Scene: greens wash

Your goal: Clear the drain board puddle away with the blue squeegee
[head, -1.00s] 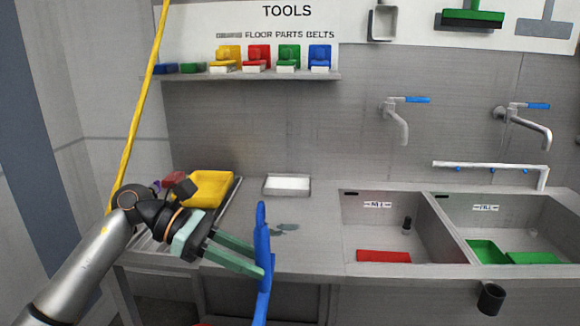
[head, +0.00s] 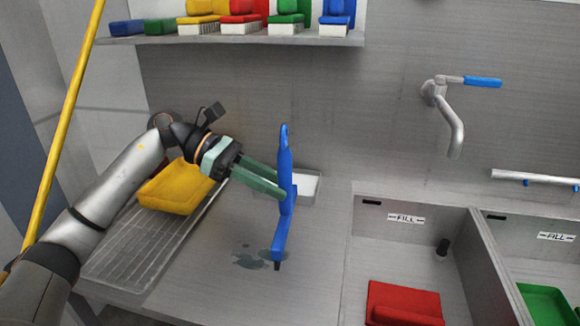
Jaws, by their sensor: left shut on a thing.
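My left gripper (head: 268,184) is shut on the blue squeegee (head: 283,185). The squeegee is held roughly upright, with its lower end over the steel drain board (head: 205,270). The puddle (head: 250,256) is a dark, irregular wet patch on the board. The squeegee's dark lower tip overlaps the puddle's right part in the picture; I cannot tell whether it touches the board. My right gripper is not in view.
A yellow block-like item (head: 178,190) lies on the ribbed rack (head: 140,245) at left. To the right are sink basins (head: 425,255) with a red item (head: 403,305) and a green one (head: 548,305). A shelf of coloured brushes (head: 240,42) hangs above.

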